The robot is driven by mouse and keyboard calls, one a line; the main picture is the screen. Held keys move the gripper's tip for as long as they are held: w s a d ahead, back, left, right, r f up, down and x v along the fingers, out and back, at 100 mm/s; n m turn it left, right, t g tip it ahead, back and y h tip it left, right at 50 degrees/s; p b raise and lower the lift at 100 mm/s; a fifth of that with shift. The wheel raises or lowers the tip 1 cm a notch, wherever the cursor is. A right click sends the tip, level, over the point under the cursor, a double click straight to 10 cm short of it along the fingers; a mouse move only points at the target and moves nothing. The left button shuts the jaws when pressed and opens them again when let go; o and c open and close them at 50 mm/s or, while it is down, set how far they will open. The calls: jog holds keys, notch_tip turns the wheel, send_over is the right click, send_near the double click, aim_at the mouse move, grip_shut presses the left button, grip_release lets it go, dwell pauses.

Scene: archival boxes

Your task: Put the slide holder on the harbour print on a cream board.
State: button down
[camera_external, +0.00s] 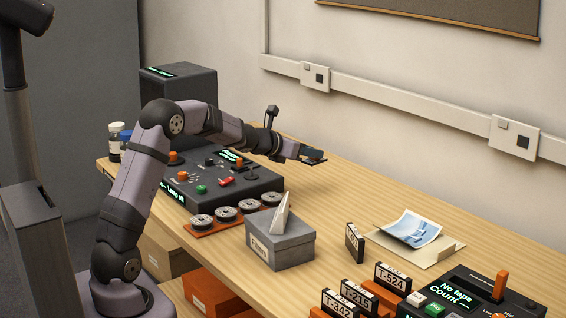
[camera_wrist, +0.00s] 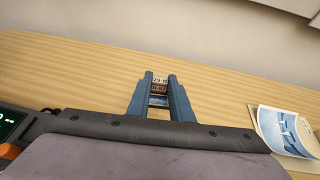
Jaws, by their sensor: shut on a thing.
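My gripper (camera_external: 308,153) is stretched out over the back of the bench. The harbour print (camera_external: 413,228), a curled blue and white picture, lies on a cream board (camera_external: 440,255) to the right. The print also shows at the right edge of the wrist view (camera_wrist: 288,130). The held piece is well apart from it.
A grey box (camera_external: 280,244) with a white card stands at the front. A dark labelled cartridge (camera_external: 354,243) stands just left of the board. Labelled tapes (camera_external: 392,277) and a control panel (camera_external: 470,296) are at front right. Another panel (camera_external: 225,185) is below my arm.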

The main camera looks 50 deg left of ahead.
jog(key=w+d+f+m+h+p, duration=0.2)
jog(key=d+h+p, duration=0.15)
jog(key=d, duration=0.85)
jog(key=w+d+f+m+h+p, duration=0.1)
jog(key=w+d+m+h+p, duration=0.2)
jog(key=d, duration=0.9)
notch_tip(320, 180, up, 4)
jog(key=f+m+g+h+p, duration=0.1)
jog(key=m+g+h+p, duration=0.1)
jog(key=m+g+h, duration=0.25)
send_over(408, 240)
jog(key=shift+m+t, duration=0.25)
jog(key=shift+t, duration=0.1)
jog(key=shift+f, duration=4.75)
jog(key=shift+f, duration=0.25)
jog(key=c, duration=1.6)
grip_release()
jog(key=shift+r, duration=0.1)
jog(key=shift+r, duration=0.15)
